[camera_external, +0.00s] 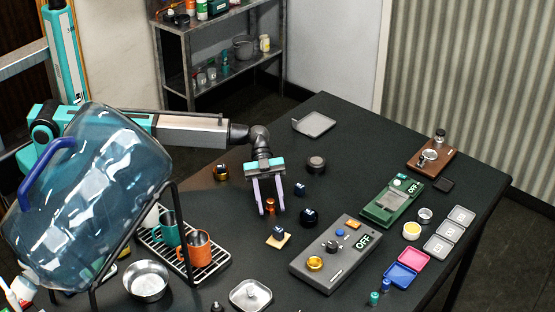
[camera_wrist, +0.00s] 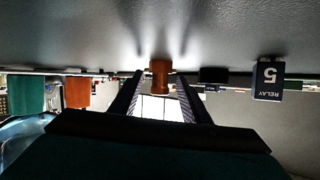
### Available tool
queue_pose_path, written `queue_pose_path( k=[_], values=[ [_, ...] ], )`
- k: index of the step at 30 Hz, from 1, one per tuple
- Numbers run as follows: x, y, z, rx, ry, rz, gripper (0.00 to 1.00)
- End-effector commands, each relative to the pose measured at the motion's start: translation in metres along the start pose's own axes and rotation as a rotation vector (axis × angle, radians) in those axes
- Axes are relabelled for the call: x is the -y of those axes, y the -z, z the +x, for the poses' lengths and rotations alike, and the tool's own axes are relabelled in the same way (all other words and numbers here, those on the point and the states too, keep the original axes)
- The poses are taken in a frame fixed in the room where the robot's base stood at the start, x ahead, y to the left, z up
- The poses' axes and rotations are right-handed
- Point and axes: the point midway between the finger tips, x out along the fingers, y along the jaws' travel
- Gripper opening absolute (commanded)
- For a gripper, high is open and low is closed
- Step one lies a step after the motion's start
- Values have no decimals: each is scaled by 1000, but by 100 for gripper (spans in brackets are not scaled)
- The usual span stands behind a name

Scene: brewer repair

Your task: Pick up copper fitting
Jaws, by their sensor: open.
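The copper fitting (camera_external: 270,205) is a small orange-brown cylinder standing on the dark table. My gripper (camera_external: 271,210) points down over it with its two pale fingers open, one on each side in the external view. In the wrist view, which looks upside down, the copper fitting (camera_wrist: 160,75) appears between the tips of my open gripper (camera_wrist: 160,81). I see no clear contact between fingers and fitting, and the exact depth between them cannot be told.
A dark block labelled relay 5 (camera_wrist: 269,80) stands beside the fitting. A small dark cube (camera_external: 299,189), a dark round part (camera_external: 309,217) and a tan pad (camera_external: 278,237) are close by. A grey OFF unit (camera_external: 322,270) sits at front right. A drip rack (camera_external: 157,253) holds cups at left.

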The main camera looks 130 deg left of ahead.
Motion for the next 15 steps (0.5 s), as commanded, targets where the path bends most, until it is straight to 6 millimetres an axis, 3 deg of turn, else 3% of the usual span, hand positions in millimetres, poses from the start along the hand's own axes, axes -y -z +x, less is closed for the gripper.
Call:
queue_pose_path(
  k=[11,15],
  values=[
    [0,0,0,0,0,0,43],
    [0,0,0,0,0,0,24]
  ],
)
